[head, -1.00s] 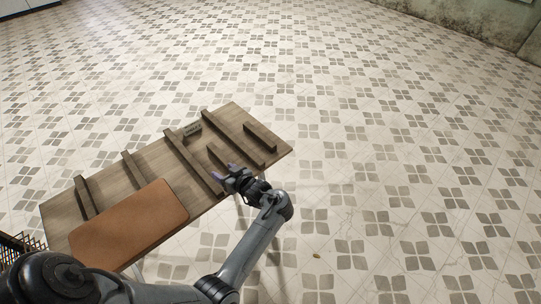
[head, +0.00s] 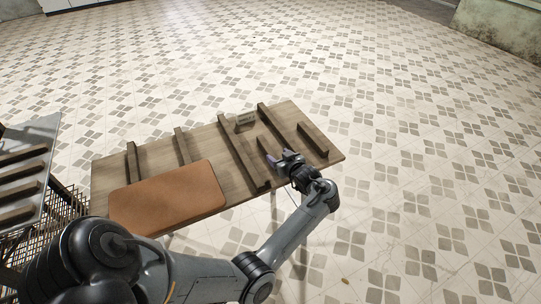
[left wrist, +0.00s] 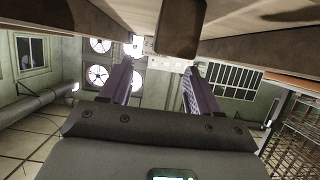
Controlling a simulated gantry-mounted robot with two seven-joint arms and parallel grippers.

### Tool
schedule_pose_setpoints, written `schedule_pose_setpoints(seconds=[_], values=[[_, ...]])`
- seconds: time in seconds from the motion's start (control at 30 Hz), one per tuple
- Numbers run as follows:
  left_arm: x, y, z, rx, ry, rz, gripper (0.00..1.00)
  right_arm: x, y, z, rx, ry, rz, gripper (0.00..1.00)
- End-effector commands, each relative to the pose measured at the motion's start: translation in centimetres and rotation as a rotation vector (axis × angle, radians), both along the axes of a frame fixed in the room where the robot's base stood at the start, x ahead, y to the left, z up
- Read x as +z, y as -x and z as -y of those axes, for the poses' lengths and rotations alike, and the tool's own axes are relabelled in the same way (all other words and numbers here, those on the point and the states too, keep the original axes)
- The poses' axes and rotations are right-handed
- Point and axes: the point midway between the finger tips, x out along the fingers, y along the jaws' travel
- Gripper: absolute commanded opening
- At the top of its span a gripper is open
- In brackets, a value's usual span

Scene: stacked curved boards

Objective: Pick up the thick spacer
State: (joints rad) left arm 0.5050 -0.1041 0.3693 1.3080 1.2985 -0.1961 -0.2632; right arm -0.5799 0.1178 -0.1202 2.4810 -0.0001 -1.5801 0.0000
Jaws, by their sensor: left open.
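Several dark wooden bars lie across a wooden table (head: 212,140); I cannot tell for certain which is the thick spacer. My left gripper (head: 276,161) is at the table's near edge, by the near end of the short bar. In the left wrist view its two fingers (left wrist: 162,72) stand apart. A wooden bar end (left wrist: 180,28) shows close above the fingertips, nearer the right one; nothing is clearly held. My right gripper is not in view.
A brown rounded board (head: 168,198) lies at the table's near left. Another short bar (head: 313,139) lies at right. At far left is a light surface (head: 45,131) with dark bars, above a wire basket (head: 65,207).

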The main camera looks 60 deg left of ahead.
Motion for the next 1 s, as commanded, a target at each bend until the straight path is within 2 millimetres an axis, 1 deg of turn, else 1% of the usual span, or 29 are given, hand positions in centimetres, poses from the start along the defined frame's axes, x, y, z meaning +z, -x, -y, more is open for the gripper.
schedule_pose_setpoints(seconds=[0.17,0.4,0.5,0.67,0.7,0.77,1.0], values=[[-0.9,0.2,-1.5,0.002,-0.002,-0.002,0.62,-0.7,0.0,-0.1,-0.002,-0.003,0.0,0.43],[-2.1,0.2,-4.1,0.001,-0.001,0.0,0.62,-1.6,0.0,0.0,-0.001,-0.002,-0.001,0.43],[-2.2,0.1,-4.5,0.0,0.0,0.0,0.62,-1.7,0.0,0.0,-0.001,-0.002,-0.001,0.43],[-2.1,0.1,-4.5,0.0,0.0,0.0,0.62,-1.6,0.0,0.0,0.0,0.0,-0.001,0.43],[-2.1,0.1,-4.5,0.0,0.0,0.0,0.6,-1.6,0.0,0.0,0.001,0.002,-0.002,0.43],[-2.1,0.1,-4.5,0.0,0.0,0.0,0.51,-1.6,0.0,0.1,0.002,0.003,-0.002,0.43],[-2.2,0.2,-4.5,0.0,0.0,0.0,0.14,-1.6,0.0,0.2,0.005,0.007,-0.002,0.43]])
